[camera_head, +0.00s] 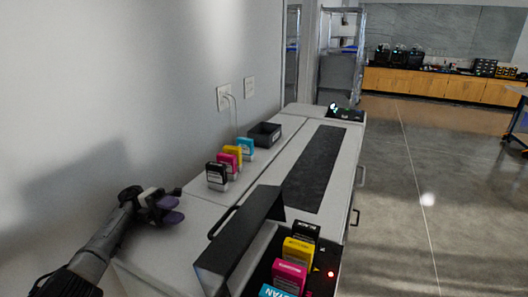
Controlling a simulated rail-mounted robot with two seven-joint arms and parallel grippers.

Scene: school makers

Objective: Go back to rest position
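My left gripper (171,209) is at the lower left, over the left end of the large white printer (185,232). Its two purple-tipped fingers are apart, with nothing between them. The arm comes in from the lower left corner. My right gripper is not in view.
Black (217,176), magenta (230,157), yellow (234,151) and cyan (246,147) cartridges stand in a row on the printer, near a black tray (264,134). A raised black lid (240,241) stands beside a bay holding labelled cartridges (298,253).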

